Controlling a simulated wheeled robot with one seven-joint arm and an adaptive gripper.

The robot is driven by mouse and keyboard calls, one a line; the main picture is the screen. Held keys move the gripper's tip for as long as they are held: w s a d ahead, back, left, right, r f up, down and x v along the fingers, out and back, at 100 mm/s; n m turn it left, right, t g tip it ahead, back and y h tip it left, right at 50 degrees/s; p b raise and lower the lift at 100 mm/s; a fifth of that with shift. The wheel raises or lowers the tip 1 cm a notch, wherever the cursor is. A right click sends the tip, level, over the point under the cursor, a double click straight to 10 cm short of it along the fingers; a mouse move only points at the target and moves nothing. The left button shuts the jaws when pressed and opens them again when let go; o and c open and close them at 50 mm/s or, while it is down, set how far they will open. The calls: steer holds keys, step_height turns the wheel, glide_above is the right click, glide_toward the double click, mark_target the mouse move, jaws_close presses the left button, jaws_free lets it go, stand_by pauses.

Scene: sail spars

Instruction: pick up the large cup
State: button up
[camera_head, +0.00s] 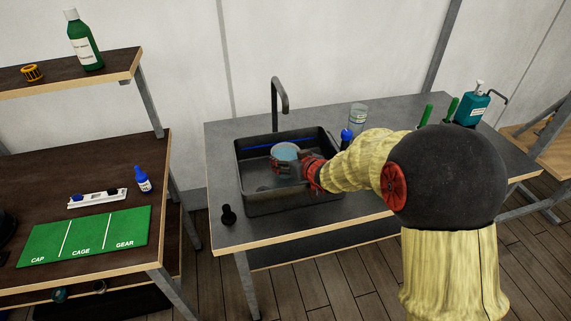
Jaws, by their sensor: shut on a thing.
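The large cup (285,150) is a pale, see-through blue cup in the black sink basin (290,205) on the grey table. It looks upright, and its rim shows above my gripper. My gripper (284,165) reaches in from the right and is shut on the cup, with its dark fingers against the near side. The gripper hides the lower part of the cup, so I cannot tell whether its base touches the basin floor.
A tap (277,95) stands behind the basin. A clear glass (357,118), a blue-capped bottle (346,136) and a teal pump bottle (472,106) stand to the right. A small black object (228,214) sits at the table's front left. A green mat (85,236) lies on the left bench.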

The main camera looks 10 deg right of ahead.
steer(key=c, duration=0.5)
